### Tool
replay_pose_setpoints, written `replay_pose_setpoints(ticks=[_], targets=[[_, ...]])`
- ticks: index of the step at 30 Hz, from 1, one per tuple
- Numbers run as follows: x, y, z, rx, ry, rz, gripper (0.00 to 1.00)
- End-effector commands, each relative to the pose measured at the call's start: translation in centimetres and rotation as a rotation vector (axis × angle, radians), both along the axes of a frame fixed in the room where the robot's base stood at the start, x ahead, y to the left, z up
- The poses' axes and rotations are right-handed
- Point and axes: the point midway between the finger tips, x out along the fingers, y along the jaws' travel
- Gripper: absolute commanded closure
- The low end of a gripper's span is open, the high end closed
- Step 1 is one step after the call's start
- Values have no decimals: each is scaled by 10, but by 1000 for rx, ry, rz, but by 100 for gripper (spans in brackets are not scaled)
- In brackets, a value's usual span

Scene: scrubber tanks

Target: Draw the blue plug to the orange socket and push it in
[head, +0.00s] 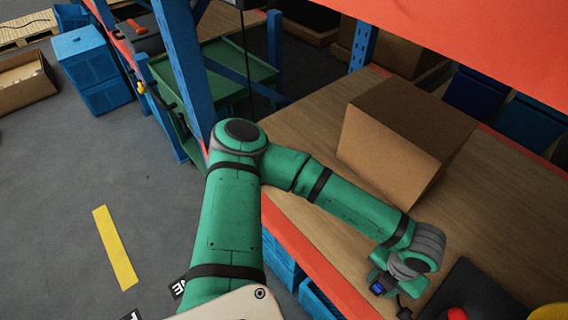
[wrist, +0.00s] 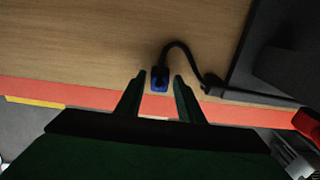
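The blue plug (wrist: 160,79) lies at the wooden shelf's front part in the wrist view, with a black cable curving from it to the right. A small patch of its blue also shows in the head view (head: 378,287). My gripper (wrist: 158,80) is open, with one finger on each side of the plug. Gaps show between the plug and both fingers, so it is not clamped. In the head view my gripper (head: 388,286) is low over the shelf's front edge. I cannot make out an orange socket in either view.
A cardboard box (head: 405,140) stands on the wooden shelf (head: 310,120) behind my arm. A dark unit (head: 475,293) with a red knob (head: 457,313) is right of my gripper. An orange-red beam (head: 470,40) hangs above. Floor at left is mostly clear.

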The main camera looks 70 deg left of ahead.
Motion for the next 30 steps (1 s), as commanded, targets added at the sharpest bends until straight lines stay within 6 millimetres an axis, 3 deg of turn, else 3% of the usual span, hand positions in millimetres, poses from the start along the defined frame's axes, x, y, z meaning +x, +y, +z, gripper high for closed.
replay_pose_setpoints(ticks=[2, 6, 30], targets=[[0, 0, 0, 0, 0, 0, 70], [0, 0, 0, 0, 0, 0, 100], [0, 0, 8, 0, 0, 0, 100]])
